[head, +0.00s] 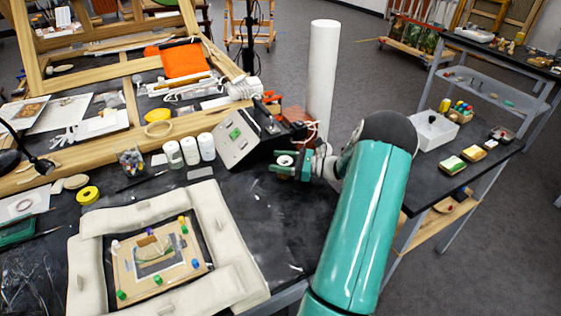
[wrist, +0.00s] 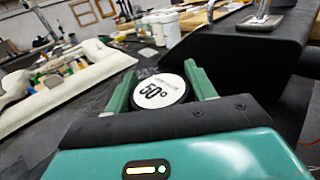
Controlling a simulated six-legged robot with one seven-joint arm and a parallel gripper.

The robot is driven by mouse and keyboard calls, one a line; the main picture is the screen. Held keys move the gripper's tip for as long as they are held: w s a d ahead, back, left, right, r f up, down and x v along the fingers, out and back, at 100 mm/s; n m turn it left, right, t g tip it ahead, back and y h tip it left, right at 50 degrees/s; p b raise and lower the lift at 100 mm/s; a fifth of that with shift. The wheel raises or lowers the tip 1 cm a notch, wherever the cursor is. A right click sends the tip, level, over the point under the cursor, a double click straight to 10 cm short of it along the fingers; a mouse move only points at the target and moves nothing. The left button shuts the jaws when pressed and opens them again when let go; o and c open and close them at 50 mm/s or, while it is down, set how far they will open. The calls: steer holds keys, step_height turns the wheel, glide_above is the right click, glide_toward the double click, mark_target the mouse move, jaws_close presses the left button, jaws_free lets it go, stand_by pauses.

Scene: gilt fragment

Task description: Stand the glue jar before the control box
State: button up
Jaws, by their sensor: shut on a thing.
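The glue jar (wrist: 160,92) shows its round white lid, marked "50°", between the green fingers of my gripper (wrist: 161,88) in the wrist view. In the head view my gripper (head: 284,167) is shut on the jar (head: 285,160), at the right part of the black table. The control box (head: 238,136), with a slanted pale panel and dark side, stands just left of and behind the gripper. Its dark body (wrist: 235,55) fills the upper right of the wrist view. The jar's underside is hidden, so I cannot tell whether it touches the table.
Several white bottles (head: 190,151) stand left of the control box. A padded frame (head: 238,285) with a small framed piece lies in front. A tall white roll (head: 322,80) rises behind my gripper. Dark table surface (head: 262,215) is free between the frame and gripper.

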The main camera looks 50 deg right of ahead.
steer(key=shift+f, duration=0.15)
steer(key=o, duration=1.2)
